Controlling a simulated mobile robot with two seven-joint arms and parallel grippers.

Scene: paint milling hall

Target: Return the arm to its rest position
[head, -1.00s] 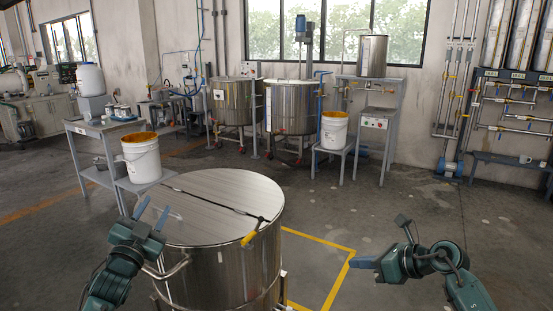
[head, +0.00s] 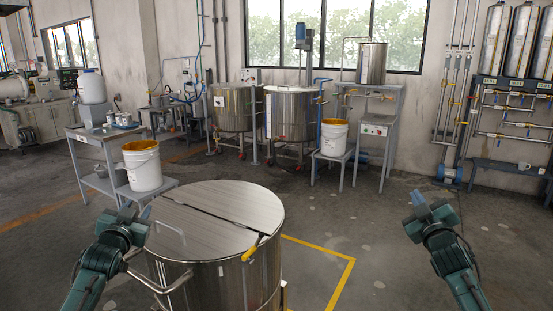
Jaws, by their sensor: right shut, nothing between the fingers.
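My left gripper (head: 138,209) is at the lower left, in front of the left side of the steel vessel. Its fingers look spread and hold nothing. My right gripper (head: 418,199) is at the lower right, over open floor. Its fingers are shut with nothing between them and point up and away in the picture. The large steel vessel (head: 238,212) stands between the two arms, with its two-part lid down. A yellow-handled piece (head: 250,253) is at the lid's front edge. My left forearm overlaps the vessel's lower left side and its bent side handle (head: 165,286).
A grey cart (head: 92,133) with a white bucket (head: 143,165) stands left of the vessel. Mixing tanks (head: 290,114), another white bucket (head: 333,138) and a grey stand (head: 375,130) line the back. Yellow floor marking (head: 345,275) borders the vessel. Floor beside my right gripper is clear.

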